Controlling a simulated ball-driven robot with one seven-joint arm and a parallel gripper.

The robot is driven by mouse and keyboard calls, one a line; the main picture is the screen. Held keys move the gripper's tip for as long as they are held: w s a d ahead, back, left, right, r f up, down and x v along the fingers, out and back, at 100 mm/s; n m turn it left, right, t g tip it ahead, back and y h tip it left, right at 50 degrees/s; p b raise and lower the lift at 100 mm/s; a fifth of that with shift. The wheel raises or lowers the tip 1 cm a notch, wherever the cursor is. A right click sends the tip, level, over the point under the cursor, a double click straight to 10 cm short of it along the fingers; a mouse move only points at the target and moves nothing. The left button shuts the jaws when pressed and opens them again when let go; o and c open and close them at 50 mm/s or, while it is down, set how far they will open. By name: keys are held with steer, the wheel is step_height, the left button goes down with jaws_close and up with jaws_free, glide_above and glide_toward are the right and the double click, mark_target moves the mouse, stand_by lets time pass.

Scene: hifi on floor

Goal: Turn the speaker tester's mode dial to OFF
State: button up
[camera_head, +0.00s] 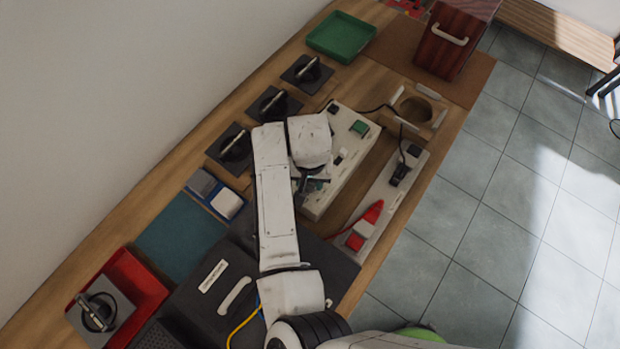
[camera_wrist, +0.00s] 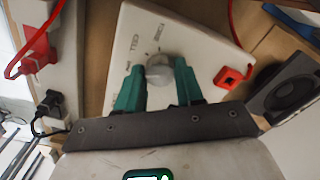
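The speaker tester (camera_head: 325,195) is a long white box on the bench, partly hidden by my arm in the head view. In the wrist view its white face (camera_wrist: 200,40) carries a round grey mode dial (camera_wrist: 160,72) with small printed labels on its far side, too blurred to read surely. My gripper (camera_wrist: 160,78) has its two green fingers apart, one on each side of the dial. I cannot tell whether they touch it. In the head view my gripper (camera_head: 312,184) is over the tester, and the dial is hidden there.
A power strip (camera_head: 402,190) with a red plug (camera_head: 362,228) and a black plug lies right of the tester. A red socket piece (camera_wrist: 232,77) and a black speaker (camera_wrist: 288,88) are close to my right finger. A green tray (camera_head: 340,37) is at the back.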

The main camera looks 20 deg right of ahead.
steer(key=c, duration=0.6)
steer(key=shift+n, duration=0.3)
steer(key=n, duration=0.3)
steer(key=shift+n, duration=0.3)
steer(key=n, duration=0.4)
steer(key=shift+n, duration=0.3)
steer(key=o, duration=1.1)
steer(key=shift+c, duration=0.2)
